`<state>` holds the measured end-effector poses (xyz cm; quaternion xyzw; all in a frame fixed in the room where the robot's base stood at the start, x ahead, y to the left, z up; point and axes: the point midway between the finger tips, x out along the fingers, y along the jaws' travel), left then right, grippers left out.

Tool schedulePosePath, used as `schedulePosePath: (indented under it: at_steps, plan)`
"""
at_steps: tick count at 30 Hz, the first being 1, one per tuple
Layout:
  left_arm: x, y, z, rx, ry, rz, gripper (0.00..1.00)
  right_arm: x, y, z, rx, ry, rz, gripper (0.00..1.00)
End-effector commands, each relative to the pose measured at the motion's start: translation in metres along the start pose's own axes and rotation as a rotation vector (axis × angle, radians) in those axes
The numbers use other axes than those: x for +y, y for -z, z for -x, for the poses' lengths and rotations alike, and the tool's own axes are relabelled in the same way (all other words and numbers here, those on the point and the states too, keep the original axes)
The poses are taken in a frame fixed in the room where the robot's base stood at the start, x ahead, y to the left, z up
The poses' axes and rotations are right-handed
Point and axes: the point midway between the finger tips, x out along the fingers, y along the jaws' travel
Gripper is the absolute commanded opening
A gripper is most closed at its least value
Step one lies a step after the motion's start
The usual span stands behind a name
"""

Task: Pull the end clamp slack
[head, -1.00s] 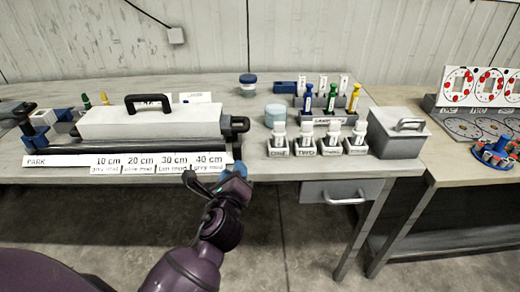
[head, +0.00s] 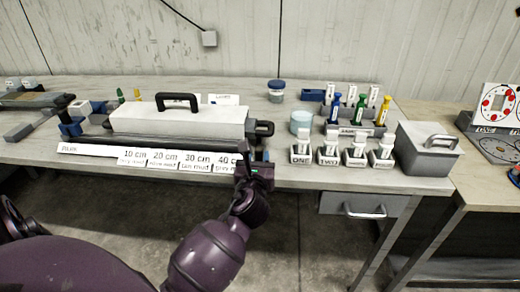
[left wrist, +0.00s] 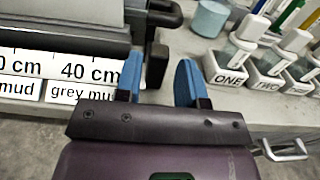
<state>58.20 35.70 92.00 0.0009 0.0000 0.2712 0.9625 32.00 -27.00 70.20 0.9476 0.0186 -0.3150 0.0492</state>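The end clamp is a black fitting (head: 263,129) at the right end of the long grey core box (head: 180,121), which has a black top handle. In the left wrist view the clamp shows as a black bar (left wrist: 165,13) with a dark upright part (left wrist: 156,62) below it. My left gripper (head: 252,160) is at the bench's front edge, just below the clamp. In the left wrist view its blue fingers (left wrist: 158,80) are apart, with the dark upright part between them. I cannot tell whether they touch it. My right gripper is not in view.
A label strip (head: 150,158) marked in centimetres runs along the bench front. Small bottles in holders (head: 341,156), a pale blue jar (head: 302,122) and a grey lidded box (head: 427,150) stand to the right. A drawer handle (head: 364,212) juts out below the bench.

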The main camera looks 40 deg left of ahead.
Motion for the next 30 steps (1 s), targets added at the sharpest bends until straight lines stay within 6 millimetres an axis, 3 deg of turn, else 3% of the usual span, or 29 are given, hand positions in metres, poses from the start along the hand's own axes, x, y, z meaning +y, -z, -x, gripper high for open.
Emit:
schedulePosePath:
  at_steps: [3,9,21,28,30]
  plan:
    - [0.0,0.001,-0.019,0.001,0.0,-0.001,0.36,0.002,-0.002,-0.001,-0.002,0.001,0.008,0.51]
    - [0.0,0.001,-0.039,0.001,0.0,0.0,0.36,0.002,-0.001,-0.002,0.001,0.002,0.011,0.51]
    - [0.0,0.0,-0.045,0.001,0.0,0.001,0.36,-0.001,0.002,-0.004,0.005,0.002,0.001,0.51]
    - [0.0,0.0,-0.045,0.001,0.0,0.001,0.02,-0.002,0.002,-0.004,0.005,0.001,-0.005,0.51]
    - [0.0,0.0,-0.045,0.001,0.0,0.001,0.0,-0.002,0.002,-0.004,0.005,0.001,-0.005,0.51]
